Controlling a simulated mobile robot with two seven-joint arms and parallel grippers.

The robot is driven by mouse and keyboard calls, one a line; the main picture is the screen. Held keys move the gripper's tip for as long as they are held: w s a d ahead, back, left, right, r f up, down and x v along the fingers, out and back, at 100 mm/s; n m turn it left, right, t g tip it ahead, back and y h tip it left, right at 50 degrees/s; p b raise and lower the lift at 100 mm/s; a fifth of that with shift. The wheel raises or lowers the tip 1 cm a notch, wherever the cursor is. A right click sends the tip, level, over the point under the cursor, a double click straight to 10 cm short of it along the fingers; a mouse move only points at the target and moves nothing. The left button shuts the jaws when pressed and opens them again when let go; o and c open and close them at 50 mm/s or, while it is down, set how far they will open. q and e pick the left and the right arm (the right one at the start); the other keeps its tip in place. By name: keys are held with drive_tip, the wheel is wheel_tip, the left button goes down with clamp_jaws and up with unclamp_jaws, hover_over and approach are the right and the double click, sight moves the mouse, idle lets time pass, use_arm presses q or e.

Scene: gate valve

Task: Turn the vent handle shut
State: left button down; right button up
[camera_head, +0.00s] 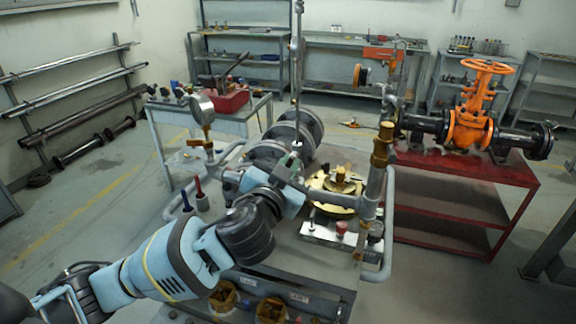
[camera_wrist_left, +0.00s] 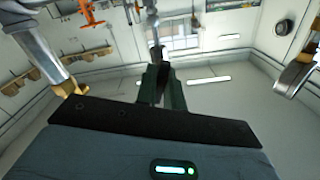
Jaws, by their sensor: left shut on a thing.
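My left gripper (camera_head: 291,160) reaches in from the left to the pipework at the middle of the bench. It is at the foot of a thin upright vent pipe (camera_head: 297,75). In the left wrist view the two dark fingers (camera_wrist_left: 154,82) are closed together on a small part in front of the upright pipe (camera_wrist_left: 151,22). I take this part to be the vent handle; the fingers hide most of it, so its angle cannot be told. My right gripper is in neither view.
A pressure gauge (camera_head: 202,108) stands left of the gripper, and a brass-topped pipe (camera_head: 382,145) stands to its right. Grey flanges (camera_head: 298,125) lie behind. An orange gate valve (camera_head: 472,125) sits on a red table (camera_head: 460,168) at the right.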

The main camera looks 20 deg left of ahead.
use_arm(q)
drive_tip(key=shift+m, duration=0.4)
drive_tip(key=m, duration=0.5)
drive_tip(key=shift+m, duration=0.4)
drive_tip(key=m, duration=0.3)
drive_tip(key=shift+m, duration=2)
drive_tip(key=c, duration=1.5)
unclamp_jaws()
